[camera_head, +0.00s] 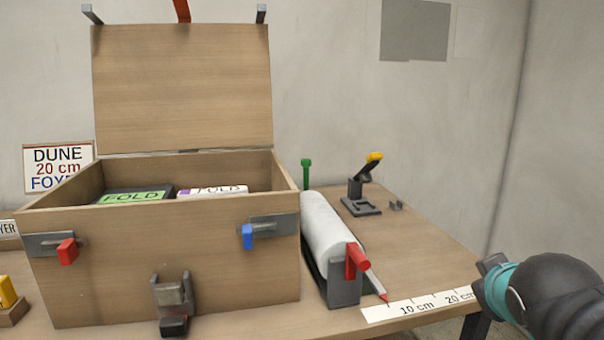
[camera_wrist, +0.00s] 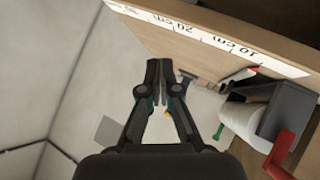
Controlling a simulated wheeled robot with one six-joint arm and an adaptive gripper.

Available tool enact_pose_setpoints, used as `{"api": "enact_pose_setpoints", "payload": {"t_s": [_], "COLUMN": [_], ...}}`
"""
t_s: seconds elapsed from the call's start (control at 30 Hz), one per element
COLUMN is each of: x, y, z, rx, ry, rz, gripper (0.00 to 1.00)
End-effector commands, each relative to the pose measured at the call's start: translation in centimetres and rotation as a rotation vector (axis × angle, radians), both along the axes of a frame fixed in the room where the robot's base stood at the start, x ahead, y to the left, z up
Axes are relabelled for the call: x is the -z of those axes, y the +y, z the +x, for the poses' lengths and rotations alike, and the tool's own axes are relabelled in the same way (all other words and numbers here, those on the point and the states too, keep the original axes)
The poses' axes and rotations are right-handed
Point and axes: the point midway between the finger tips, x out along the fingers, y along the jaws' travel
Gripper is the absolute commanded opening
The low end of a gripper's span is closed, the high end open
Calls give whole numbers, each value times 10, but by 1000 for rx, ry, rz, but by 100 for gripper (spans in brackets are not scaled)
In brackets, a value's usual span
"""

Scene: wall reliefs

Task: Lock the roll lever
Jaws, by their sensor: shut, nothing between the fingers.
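A white roll (camera_head: 330,232) lies in a dark grey holder (camera_head: 344,290) on the table, right of the wooden box. A red lever (camera_head: 356,258) sits at the holder's front end. In the wrist view the roll (camera_wrist: 243,118) and red lever (camera_wrist: 281,158) show at the lower right. A green pin (camera_head: 306,172) stands at the roll's far end; it also shows in the wrist view (camera_wrist: 219,131). My gripper (camera_wrist: 159,68) is shut and empty, apart from the lever and left of the roll in that view. In the head view my arm is at the lower right.
The wooden box (camera_head: 200,267) stands open, with a red latch (camera_head: 67,251) and a blue latch (camera_head: 248,236). A yellow-tipped lever device (camera_head: 360,196) stands behind the roll.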

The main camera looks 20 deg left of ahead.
Motion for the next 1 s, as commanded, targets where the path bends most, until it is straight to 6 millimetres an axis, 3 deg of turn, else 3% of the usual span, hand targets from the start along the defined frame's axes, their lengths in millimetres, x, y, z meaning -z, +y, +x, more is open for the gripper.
{"api": "enact_pose_setpoints", "payload": {"t_s": [0.03,0.17,0.2,0.33,0.5,0.6,0.7,1.0], "x": [-9,-49,-59,-83,-96,-98,-100,-100], "y": [21,84,108,187,269,297,310,312], "z": [31,95,111,144,155,154,153,152], "rx": [-92,-335,-412,-645,-868,-944,-980,-987], "ry": [-76,-298,-368,-583,-797,-871,-908,-915], "rz": [-69,-246,-298,-440,-560,-595,-611,-615], "gripper": [0,0,0,0,0,0,0,0]}}
